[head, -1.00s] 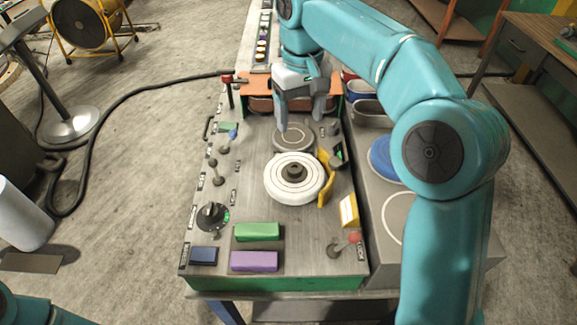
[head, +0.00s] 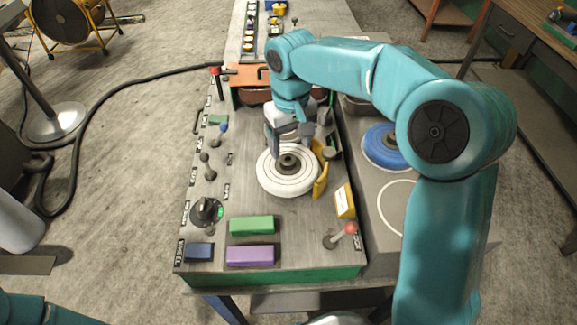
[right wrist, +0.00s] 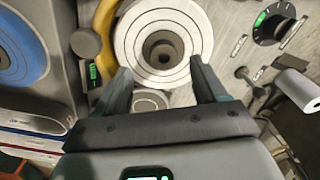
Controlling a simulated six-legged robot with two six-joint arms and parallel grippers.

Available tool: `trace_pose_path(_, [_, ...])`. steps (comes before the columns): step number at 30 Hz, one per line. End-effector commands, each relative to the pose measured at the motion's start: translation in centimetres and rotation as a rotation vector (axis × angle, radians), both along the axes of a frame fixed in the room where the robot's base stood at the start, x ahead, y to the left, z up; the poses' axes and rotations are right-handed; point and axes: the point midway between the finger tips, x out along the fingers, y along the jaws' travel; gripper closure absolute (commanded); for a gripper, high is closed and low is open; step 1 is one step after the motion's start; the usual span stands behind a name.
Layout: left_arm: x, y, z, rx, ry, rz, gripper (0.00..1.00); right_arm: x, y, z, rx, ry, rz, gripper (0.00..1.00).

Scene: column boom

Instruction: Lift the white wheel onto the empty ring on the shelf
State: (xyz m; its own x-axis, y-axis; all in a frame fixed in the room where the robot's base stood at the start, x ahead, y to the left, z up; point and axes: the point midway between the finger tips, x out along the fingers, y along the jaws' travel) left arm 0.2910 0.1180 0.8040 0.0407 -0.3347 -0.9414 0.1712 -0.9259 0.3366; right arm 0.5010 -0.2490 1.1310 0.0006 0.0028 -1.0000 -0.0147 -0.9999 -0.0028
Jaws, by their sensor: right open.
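The white wheel (head: 272,183) lies flat on the grey panel, with a dark hub (head: 288,161) at its centre. It also shows in the right wrist view (right wrist: 130,40). My right gripper (head: 290,152) is open just above the wheel's far part. In the right wrist view its fingers (right wrist: 163,82) are apart, with the hub seen beyond and between them; I cannot tell whether they touch the wheel. On the grey shelf (head: 372,240) at the right, a white-outlined empty ring (head: 382,207) lies nearer than a blue wheel (head: 380,152). My left gripper is out of view.
A yellow curved bracket (head: 321,180) stands close by the wheel's right side. A yellow-and-white block (head: 345,201), a red-tipped lever (head: 343,236), green (head: 252,225) and purple (head: 250,255) blocks, and a black knob (head: 207,210) are also on the panel. An orange bar (head: 245,77) crosses behind.

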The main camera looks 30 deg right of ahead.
Motion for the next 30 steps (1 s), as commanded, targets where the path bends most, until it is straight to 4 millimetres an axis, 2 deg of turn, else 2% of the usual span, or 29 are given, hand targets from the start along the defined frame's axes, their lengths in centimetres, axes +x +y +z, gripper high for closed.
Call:
trace_pose_path(4, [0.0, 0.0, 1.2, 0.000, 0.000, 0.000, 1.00, 0.0, 0.2, -2.2, -0.001, 0.007, 0.002, 0.29])
trace_pose_path(9, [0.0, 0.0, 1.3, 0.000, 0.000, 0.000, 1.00, 0.1, 0.2, -4.4, 0.000, 0.005, 0.001, 0.29])
trace_pose_path(16, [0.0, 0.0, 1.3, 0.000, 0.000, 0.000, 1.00, 0.1, 0.2, -4.6, 0.000, 0.001, 0.001, 0.29])
trace_pose_path(17, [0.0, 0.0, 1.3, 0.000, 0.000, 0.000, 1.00, 0.1, 0.2, -4.6, 0.000, 0.001, 0.001, 0.32])
trace_pose_path(21, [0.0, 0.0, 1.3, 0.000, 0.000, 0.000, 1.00, 0.1, 0.2, -4.6, 0.000, 0.002, 0.001, 0.78])
trace_pose_path(23, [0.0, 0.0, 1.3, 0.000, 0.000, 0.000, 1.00, 0.1, 0.2, -4.6, 0.000, 0.002, 0.001, 0.97])
trace_pose_path(24, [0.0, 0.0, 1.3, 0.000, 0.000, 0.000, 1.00, 0.1, 0.2, -4.6, 0.000, 0.002, 0.001, 1.00])
trace_pose_path(30, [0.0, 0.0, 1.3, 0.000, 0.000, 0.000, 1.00, 0.1, 0.2, -4.6, -0.001, 0.002, 0.001, 1.00])
